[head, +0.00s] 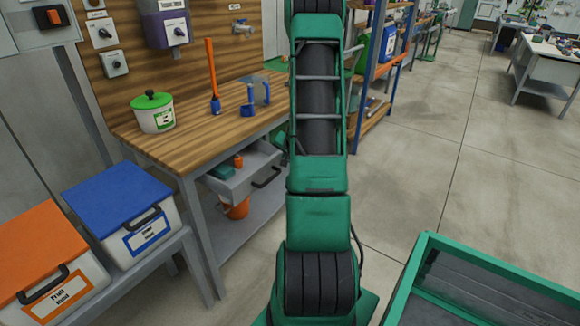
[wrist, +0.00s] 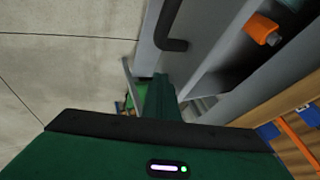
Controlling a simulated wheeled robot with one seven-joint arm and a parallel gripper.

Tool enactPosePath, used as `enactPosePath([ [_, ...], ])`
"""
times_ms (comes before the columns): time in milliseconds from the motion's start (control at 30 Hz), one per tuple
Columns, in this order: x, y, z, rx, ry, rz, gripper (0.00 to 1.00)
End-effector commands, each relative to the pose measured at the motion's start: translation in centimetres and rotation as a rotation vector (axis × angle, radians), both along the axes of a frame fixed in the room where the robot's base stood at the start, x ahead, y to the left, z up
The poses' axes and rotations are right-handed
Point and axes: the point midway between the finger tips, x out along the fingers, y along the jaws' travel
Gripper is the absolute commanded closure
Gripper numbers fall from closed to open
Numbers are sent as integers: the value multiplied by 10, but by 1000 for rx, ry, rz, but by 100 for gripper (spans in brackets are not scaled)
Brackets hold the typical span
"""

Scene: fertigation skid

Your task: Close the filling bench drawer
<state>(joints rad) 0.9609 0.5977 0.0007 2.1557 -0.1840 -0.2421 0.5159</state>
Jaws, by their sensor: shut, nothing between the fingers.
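The filling bench drawer (head: 236,183) is a grey tray that stands pulled out under the wooden bench top in the head view. Its dark bar handle (head: 267,178) is on the front, and a small orange bottle (head: 238,160) and a green item (head: 222,171) lie inside. In the wrist view the drawer front (wrist: 185,62) runs down from the top, with the handle (wrist: 168,36) on its left side. My gripper (wrist: 158,84) is shut and empty, its green fingers by the near end of the drawer front. I cannot tell whether they touch.
The bench top (head: 190,135) holds a green-lidded tub (head: 153,112) and tools. An orange bucket (head: 236,208) stands on the shelf below the drawer. Blue-lidded (head: 118,196) and orange-lidded bins (head: 40,255) stand at left.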

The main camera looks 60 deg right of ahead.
Motion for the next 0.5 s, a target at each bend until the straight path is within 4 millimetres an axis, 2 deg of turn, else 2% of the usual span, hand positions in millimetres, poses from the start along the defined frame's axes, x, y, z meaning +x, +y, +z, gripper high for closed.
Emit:
enactPosePath([
  [33, 14, 1, 0, -1, 0, 5, 100],
  [200, 48, 0, 0, -1, 0, 3, 100],
  [300, 64, -1, 0, -2, 0, 2, 100],
  [500, 82, -1, 0, 0, 0, -2, 100],
])
